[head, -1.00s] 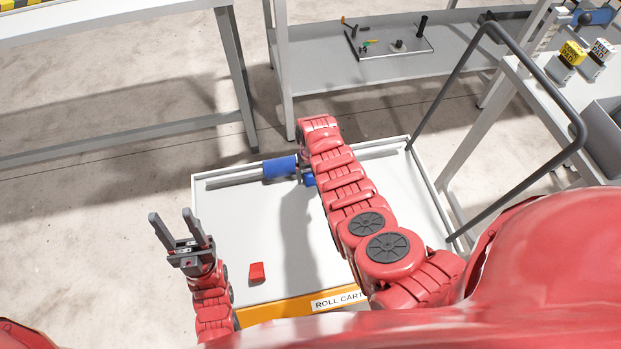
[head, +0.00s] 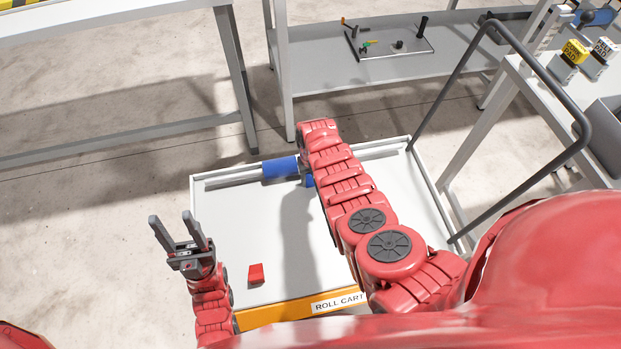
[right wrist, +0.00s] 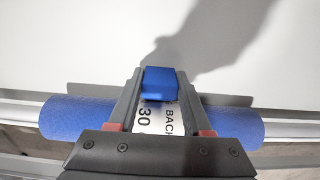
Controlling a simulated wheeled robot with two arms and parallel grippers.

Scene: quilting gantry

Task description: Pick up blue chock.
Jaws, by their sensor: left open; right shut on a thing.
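The blue chock (right wrist: 160,84) is a small blue block between the fingertips of my right gripper (right wrist: 160,76), which is shut on it. In the head view a little of the chock (head: 309,182) shows beside my right arm, which hides most of that gripper. I cannot tell whether the chock is clear of the roll cart (head: 250,222). My left gripper (head: 179,219) is open and empty, at the cart's left edge.
A red block (head: 256,274) lies near the cart's front. A dark handle (head: 457,80) rises at right.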

